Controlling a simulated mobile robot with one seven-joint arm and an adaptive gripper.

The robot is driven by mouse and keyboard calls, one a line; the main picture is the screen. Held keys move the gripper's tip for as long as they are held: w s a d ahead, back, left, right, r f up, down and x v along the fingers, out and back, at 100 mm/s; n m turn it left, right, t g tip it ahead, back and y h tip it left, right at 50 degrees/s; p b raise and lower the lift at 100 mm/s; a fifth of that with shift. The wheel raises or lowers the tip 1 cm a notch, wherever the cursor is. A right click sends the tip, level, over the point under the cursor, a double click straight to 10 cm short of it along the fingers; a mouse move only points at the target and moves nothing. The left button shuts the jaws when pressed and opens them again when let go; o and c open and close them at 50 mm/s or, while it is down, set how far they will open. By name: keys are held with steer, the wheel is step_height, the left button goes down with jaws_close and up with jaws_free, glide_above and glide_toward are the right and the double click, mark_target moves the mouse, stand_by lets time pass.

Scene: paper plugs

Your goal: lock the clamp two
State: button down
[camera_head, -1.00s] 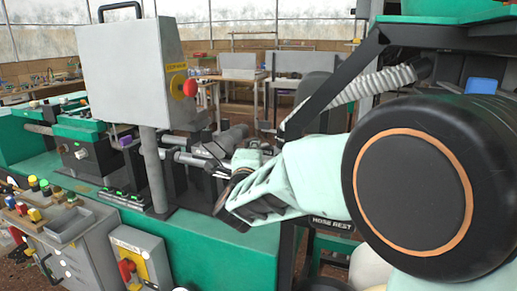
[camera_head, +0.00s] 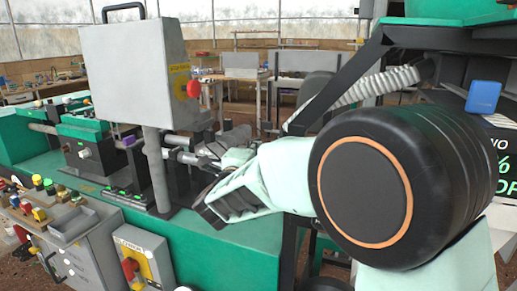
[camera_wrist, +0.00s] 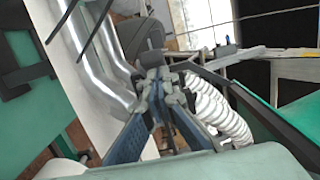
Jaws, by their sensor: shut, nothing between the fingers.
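My gripper (camera_wrist: 160,85) shows in the wrist view with its blue-grey fingers drawn together at the tips and nothing between them. In the head view my pale green wrist reaches over the right part of the green machine bed, and the fingertips are hard to make out there. Metal cylinders with dark fittings (camera_head: 186,158) lie on the machine just left of my wrist. A dark block with green marks (camera_head: 125,197) stands on the bed near the grey post. I cannot tell which part is clamp two or whether the gripper touches anything. Two shiny bent tubes (camera_wrist: 95,55) show in the wrist view.
A grey control box (camera_head: 130,72) with a red knob (camera_head: 194,88) stands on a post left of my wrist. Below are coloured buttons (camera_head: 40,190) and a yellow panel with a red switch (camera_head: 131,268). A ribbed white hose (camera_head: 365,88) hangs behind my arm.

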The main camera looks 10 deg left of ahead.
mark_target(247, 145)
steer(key=a+m+h, duration=0.1)
steer(key=h, duration=0.1)
steer(key=w+a+m+g+h+p, duration=0.1)
steer(key=m+h, duration=0.1)
steer(key=h, duration=0.1)
steer(key=a+m+h, duration=0.1)
steer(key=m+h, duration=0.1)
steer(key=shift+w+a+f+g+h+p, duration=0.1)
steer(key=shift+w+a+g+h+p, duration=0.05)
steer(key=shift+w+g+h+p, duration=0.15)
steer(key=shift+w+a, duration=0.7)
steer(key=shift+w, duration=0.25)
steer(key=shift+s, duration=0.15)
